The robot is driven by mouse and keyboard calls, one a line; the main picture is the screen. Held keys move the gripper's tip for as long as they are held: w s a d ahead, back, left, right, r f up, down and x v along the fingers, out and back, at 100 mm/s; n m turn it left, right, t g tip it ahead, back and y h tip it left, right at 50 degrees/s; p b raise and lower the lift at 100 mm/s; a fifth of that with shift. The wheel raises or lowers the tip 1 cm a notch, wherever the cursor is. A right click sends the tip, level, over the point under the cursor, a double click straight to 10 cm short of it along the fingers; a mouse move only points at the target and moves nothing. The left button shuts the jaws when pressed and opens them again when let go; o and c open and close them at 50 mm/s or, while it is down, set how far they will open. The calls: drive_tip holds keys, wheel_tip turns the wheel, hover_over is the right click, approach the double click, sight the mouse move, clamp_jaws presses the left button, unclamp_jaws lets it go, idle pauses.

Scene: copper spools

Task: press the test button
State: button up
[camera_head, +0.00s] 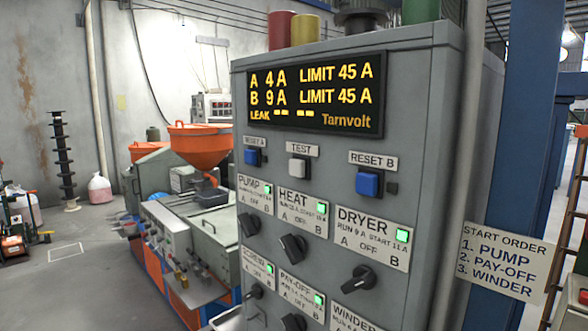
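The test button (299,169) is a light grey-white square button in the camera_head view, on the front of a grey control cabinet (400,120). A label reading TEST (302,149) sits just above it. A blue RESET A button (252,157) is to its left and a larger blue RESET B button (368,184) is to its right. Above them a dark display (316,95) shows A 4 A, B 9 A, both LIMIT 45 A, and LEAK with dashes. My gripper is not in view.
Below the buttons are rotary switches labelled PUMP, HEAT, DRYER (358,279) and others, with green lamps. A START ORDER sign (499,262) hangs at right by a blue post (520,120). A machine with an orange hopper (199,145) stands at left. Open floor (60,285) shows at far left.

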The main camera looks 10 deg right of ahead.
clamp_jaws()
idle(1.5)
